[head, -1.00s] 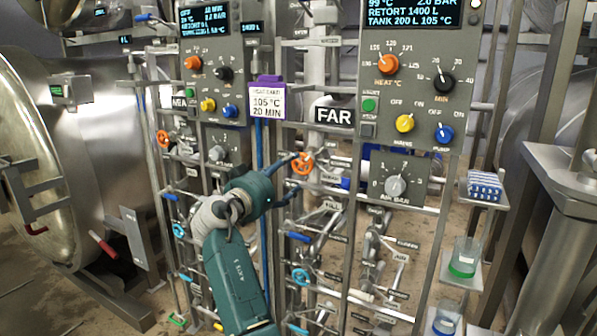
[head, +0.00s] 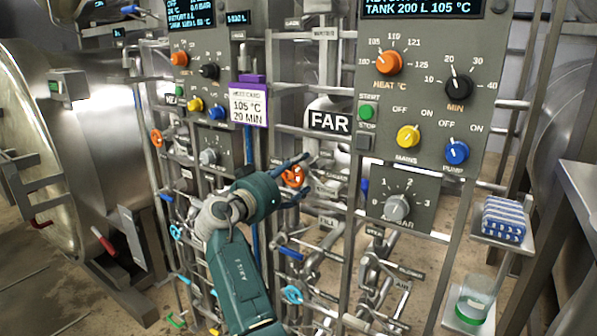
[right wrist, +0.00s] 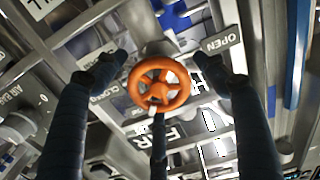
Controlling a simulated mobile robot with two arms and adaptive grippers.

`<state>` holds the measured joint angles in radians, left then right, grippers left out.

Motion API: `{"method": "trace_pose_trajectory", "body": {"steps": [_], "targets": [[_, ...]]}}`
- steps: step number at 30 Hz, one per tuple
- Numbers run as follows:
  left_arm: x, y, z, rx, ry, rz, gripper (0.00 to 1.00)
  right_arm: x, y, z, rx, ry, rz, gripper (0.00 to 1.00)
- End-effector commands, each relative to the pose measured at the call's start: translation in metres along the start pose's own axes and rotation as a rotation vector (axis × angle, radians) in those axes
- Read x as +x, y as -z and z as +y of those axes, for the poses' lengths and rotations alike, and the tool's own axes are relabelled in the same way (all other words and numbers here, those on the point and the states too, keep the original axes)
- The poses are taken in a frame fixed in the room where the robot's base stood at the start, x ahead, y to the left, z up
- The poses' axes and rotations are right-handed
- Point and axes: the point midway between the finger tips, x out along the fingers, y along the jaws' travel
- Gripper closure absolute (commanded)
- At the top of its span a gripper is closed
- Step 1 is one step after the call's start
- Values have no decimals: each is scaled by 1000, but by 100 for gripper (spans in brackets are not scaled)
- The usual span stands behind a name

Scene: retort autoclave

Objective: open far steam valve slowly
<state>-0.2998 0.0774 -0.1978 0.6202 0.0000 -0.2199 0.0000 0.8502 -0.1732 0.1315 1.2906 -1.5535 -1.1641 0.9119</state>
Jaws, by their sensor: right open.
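The far steam valve is a small orange handwheel (head: 293,176) left of and below the FAR sign (head: 330,122). In the right wrist view the orange handwheel (right wrist: 159,88) is face-on, near the middle, with OPEN and CLOSE labels beside it. My right gripper (head: 303,177) is at the wheel in the head view, its fingers reaching to either side. In the right wrist view its dark fingers (right wrist: 165,72) are spread left and right of the wheel, with visible gaps. The gripper is open and holds nothing. My left gripper is not in view.
The far control panel (head: 416,110) has orange, black, yellow and blue knobs. A purple-topped card (head: 248,103) hangs left of the wheel. Another orange handwheel (head: 157,138) is further left. Pipes and blue-handled valves crowd below. A shelf at right holds a blue-striped stack (head: 503,218).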

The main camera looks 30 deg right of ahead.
Motion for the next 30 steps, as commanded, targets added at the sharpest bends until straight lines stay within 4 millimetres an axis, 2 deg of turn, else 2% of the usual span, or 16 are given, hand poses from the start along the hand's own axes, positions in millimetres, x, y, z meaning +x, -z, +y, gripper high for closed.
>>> {"method": "trace_pose_trajectory", "body": {"steps": [4,5,11,12,22,30], "targets": [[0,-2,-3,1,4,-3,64,0,0,0,-1,0,0,28],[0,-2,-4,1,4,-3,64,0,0,0,-1,0,0,32],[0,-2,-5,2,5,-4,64,0,0,0,0,0,1,72],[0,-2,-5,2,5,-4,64,0,1,0,0,0,2,74],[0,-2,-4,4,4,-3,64,1,3,0,-37,1,7,75],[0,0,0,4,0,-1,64,1,6,0,-197,1,12,75]]}}
